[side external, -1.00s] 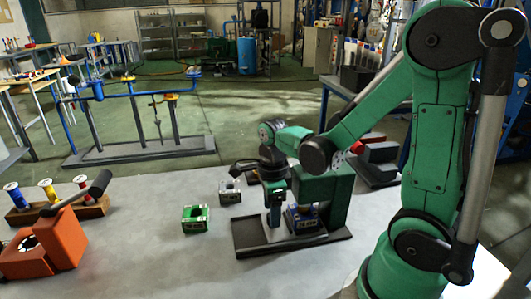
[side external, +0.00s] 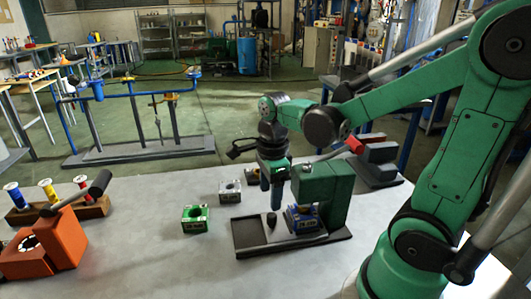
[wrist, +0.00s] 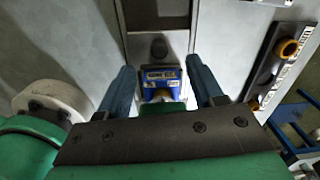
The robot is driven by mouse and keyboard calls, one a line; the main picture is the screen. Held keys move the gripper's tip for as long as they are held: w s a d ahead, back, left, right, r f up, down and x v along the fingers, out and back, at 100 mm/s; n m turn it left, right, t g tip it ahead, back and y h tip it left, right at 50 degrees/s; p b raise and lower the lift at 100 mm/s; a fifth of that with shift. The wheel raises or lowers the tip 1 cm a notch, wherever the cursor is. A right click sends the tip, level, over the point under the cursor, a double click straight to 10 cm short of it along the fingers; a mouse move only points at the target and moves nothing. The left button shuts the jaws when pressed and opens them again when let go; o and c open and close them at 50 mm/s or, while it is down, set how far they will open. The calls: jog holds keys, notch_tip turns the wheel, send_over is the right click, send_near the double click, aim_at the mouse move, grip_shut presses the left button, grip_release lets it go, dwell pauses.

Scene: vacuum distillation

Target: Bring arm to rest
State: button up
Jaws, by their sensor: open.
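My gripper (side external: 271,187) hangs above the left part of the green press-like machine (side external: 321,188), fingers pointing down, apart and empty. In the wrist view my gripper (wrist: 160,65) shows two blue fingers spread wide, with nothing between them at the tips. A blue block (side external: 303,219) sits on the machine's dark base (side external: 258,236); in the wrist view this blue block (wrist: 161,74) appears below, framed by the fingers. A small dark knob (side external: 271,220) stands on the base just left of the block. My arm reaches in from the right.
A green block with a hole (side external: 195,218) and a grey one (side external: 230,191) stand left of the machine. An orange device (side external: 52,246) and a rack of spools (side external: 60,208) are at the far left. The front middle of the table is clear.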

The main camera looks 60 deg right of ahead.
jog(key=a+r+n+t, duration=0.2)
jog(key=a+n+t, duration=0.1)
jog(key=n, duration=0.9)
jog(key=a+r+n+t, duration=0.2)
jog(key=a+n+t, duration=0.1)
jog(key=n, duration=1)
jog(key=shift+w+r+t, duration=0.3)
jog(key=shift+w+t, duration=0.1)
jog(key=shift+w, duration=0.05)
